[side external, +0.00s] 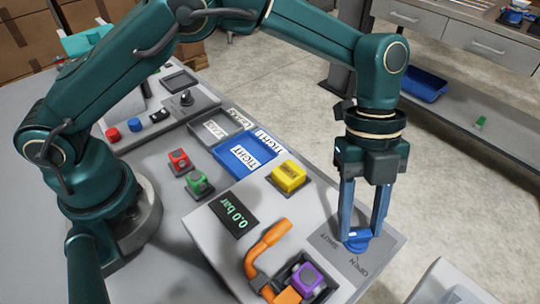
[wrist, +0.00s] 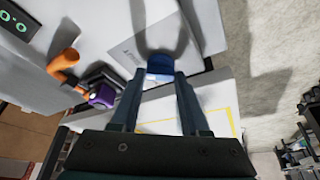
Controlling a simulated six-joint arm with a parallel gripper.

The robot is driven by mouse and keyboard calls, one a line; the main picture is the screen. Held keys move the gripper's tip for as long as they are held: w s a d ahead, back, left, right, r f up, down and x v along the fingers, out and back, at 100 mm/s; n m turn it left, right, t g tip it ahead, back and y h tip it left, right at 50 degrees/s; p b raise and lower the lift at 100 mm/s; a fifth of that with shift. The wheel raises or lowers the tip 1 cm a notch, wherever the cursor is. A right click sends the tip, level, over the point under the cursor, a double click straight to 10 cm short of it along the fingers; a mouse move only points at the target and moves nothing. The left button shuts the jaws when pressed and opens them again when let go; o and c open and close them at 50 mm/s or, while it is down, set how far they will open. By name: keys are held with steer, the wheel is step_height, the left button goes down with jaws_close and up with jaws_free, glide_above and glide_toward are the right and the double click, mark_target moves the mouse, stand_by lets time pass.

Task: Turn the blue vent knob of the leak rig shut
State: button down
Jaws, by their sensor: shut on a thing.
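The leak rig (side external: 205,237) is a light grey box with a display reading 0.0 bar (side external: 235,214). The blue vent knob (side external: 357,241) is at its right end, on a grey plate with the word OPEN and another label partly hidden. My gripper (side external: 362,232) points down over the knob and is shut on it, one finger on each side. In the wrist view the blue knob (wrist: 160,65) shows between the fingertips. The exact angle of the knob is hard to tell.
An orange lever (side external: 268,240) and a purple block (side external: 307,278) in a dark holder are on the rig. A yellow block (side external: 288,176) sits at its back. A blue tray (side external: 245,157) labelled TIGHT, a grey tray (side external: 215,128), and red (side external: 178,160) and green (side external: 198,183) blocks stand behind.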

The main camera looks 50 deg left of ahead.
mark_target(353, 224)
steer(key=shift+d+m+g+y, duration=0.1)
steer(key=shift+m+g+y, duration=0.2)
steer(key=shift+m, duration=0.7)
steer(key=shift+c, duration=2)
jaws_free()
steer(key=shift+w, duration=0.1)
steer(key=shift+v, duration=2.6)
